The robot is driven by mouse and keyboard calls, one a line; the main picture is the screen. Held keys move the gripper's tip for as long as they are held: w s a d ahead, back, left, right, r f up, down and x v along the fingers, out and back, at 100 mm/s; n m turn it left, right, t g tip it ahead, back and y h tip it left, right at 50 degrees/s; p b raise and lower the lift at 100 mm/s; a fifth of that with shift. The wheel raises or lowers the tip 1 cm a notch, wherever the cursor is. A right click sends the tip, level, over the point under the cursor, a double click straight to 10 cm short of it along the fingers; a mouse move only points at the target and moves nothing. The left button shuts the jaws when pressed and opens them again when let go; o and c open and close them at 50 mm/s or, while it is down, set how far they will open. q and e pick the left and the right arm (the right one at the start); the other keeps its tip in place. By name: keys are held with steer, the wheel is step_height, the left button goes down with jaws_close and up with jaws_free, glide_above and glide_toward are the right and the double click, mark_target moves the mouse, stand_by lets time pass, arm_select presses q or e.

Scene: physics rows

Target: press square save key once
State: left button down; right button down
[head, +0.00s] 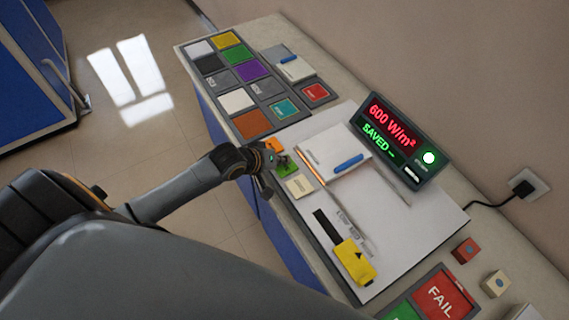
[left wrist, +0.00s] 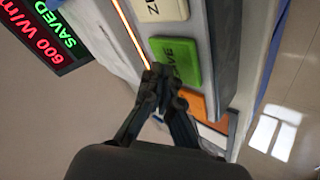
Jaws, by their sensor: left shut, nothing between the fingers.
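The square green key marked SAVE (left wrist: 178,62) lies between a cream key (left wrist: 163,8) and an orange key (left wrist: 191,104). In the head view the save key (head: 288,169) is partly covered by my left gripper (head: 272,171). My left gripper is shut and empty. In the left wrist view its fingertips (left wrist: 161,78) overlap the key's lower left corner; I cannot tell whether they touch it. The display (head: 402,140) reads 600 W/m² and SAVED, with a lit green light. My right gripper is not in view.
A white notepad with a blue pen (head: 347,161) lies between the keys and the display. A yellow tool (head: 354,262) lies on the white sheet. A panel of coloured swatches (head: 236,102) is at the back left. Red and cream blocks (head: 466,250) sit at the right.

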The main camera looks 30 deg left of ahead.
mark_target(282, 167)
arm_select(q)
steer(key=shift+f, duration=0.5)
stand_by(0.8)
steer(key=shift+r+p, duration=0.9)
steer(key=shift+p, duration=0.15)
steer(key=shift+r, duration=0.1)
step_height(282, 167, up, 3)
steer(key=p, duration=0.3)
steer(key=shift+r+p, duration=0.95)
steer(key=shift+p, duration=0.2)
